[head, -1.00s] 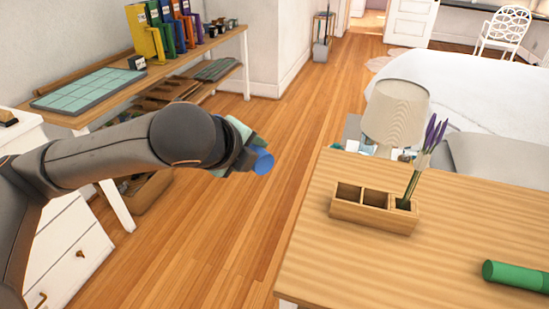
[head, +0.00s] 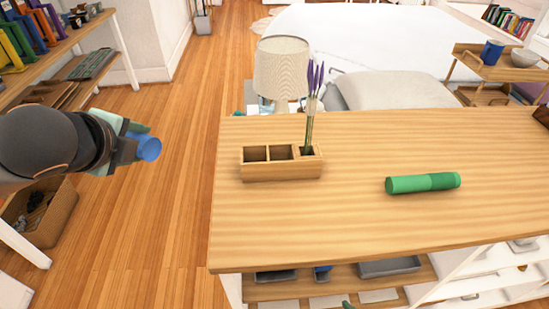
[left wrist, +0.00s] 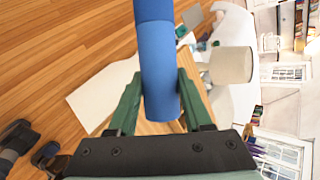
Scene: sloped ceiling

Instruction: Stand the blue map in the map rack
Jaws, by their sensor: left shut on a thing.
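The blue map is a rolled tube. Its end (head: 149,149) shows in the head view, and its length (left wrist: 157,60) shows in the left wrist view. My left gripper (head: 128,148) is shut on it, over the floor to the left of the table. The map rack (head: 282,172) is a wooden block with three square compartments in a row, on the table's left part. The left and middle compartments look empty. Purple flowers (head: 312,95) on a green stem stand upright in the right one. My right gripper is not in view.
A green roll (head: 423,183) lies on the table (head: 370,235), right of the rack. A lamp (head: 281,68) stands behind the table's far edge. The tabletop around the rack is largely clear. A shelf with binders (head: 40,28) is at far left.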

